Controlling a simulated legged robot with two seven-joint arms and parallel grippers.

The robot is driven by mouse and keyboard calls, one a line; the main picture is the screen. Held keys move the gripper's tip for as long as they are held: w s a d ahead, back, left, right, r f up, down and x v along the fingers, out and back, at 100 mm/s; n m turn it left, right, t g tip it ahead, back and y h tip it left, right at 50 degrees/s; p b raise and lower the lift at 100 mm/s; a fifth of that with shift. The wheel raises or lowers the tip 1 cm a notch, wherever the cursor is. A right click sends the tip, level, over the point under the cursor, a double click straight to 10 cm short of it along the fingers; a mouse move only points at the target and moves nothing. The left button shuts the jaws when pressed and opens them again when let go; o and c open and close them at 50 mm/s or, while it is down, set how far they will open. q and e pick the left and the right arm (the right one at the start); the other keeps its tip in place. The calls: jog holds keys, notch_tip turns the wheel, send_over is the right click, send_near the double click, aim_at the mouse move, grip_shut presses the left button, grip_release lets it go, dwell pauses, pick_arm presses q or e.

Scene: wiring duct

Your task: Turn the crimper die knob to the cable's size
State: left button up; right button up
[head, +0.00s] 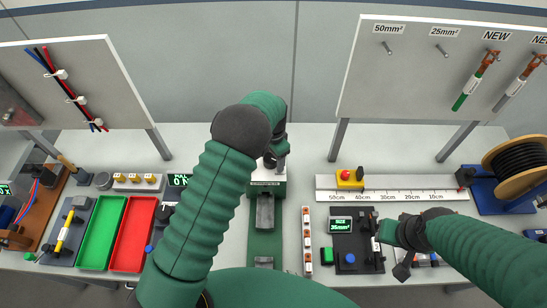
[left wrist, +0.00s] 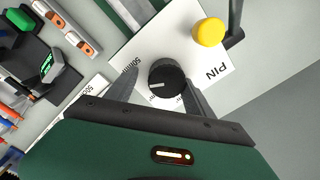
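The crimper (head: 265,215) is a green and grey device at the middle of the bench. Its die knob (left wrist: 168,79), black with a white pointer line, shows in the left wrist view on a white plate (left wrist: 215,75) marked "50mm" and "PIN". My left gripper (left wrist: 160,80) is open, with one finger on each side of the knob; contact cannot be told. In the head view the left gripper (head: 275,160) hides the knob. A small display (head: 341,225) reads "SIZE 35mm²". My right gripper (head: 390,246) is beside that display's dark unit; its finger opening is unclear.
A yellow button (left wrist: 208,29) sits beside the knob. Green (head: 103,232) and red (head: 134,234) trays lie left of the crimper. A ruler strip (head: 400,195), a red emergency button (head: 347,175) and a cable reel (head: 518,168) are to the right.

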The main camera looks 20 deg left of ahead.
pick_arm(q)
jog(key=shift+w, duration=0.1)
jog(key=shift+c, duration=1.2)
jog(key=shift+a+f, duration=0.15)
jog(key=shift+a, duration=0.1)
jog(key=shift+c, duration=1.1)
jog(key=shift+a, duration=0.3)
jog(key=shift+c, duration=1.4)
jog(key=shift+a, duration=0.2)
jog(key=c, duration=0.4)
jog(key=shift+d, duration=0.3)
pick_arm(e)
jog(key=shift+w+a, duration=0.2)
jog(key=shift+a, duration=0.15)
